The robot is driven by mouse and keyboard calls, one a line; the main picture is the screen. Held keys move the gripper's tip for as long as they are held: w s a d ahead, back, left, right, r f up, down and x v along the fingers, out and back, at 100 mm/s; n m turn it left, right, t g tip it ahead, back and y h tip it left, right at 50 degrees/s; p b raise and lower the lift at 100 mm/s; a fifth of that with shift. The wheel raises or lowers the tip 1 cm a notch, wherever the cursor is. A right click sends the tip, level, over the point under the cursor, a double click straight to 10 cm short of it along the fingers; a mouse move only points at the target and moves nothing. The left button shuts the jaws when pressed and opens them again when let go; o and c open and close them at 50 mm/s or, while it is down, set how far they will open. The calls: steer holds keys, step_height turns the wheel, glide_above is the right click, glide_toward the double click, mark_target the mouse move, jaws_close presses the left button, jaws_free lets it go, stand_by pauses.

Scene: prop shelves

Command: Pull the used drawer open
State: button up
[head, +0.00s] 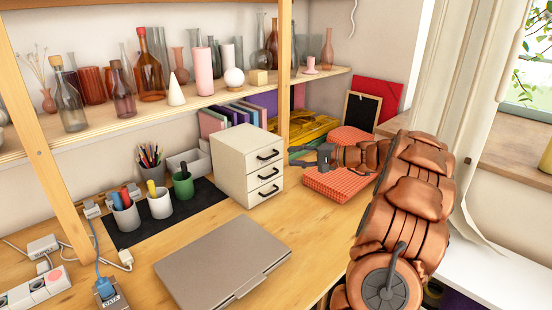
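A small off-white drawer unit (232,165) stands on the wooden desk, in the middle of the head view. Its front faces right and has three drawers, each with a dark handle: the top handle (268,155), the middle handle (268,173) and the bottom handle (269,191). All three drawers look closed. My gripper (316,159) is to the right of the unit, at about the height of the top handle in the picture, with a visible gap between them. Its fingers are small and dark, so I cannot tell whether they are open. No label shows which drawer is the used one.
A closed laptop (222,260) lies in front of the unit. Cups with pens (125,213) stand on a dark mat (200,200) to the left. Red checked cloth (338,178) lies under my gripper. A shelf (200,103) with glass bottles is above. A wooden post (285,75) stands behind the unit.

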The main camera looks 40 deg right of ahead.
mark_target(273, 156)
steer(key=p+x, duration=0.1)
steer(key=x, duration=0.6)
steer(key=shift+w+a+f, duration=0.1)
steer(key=shift+w+a, duration=0.05)
jaws_close()
stand_by(0.6)
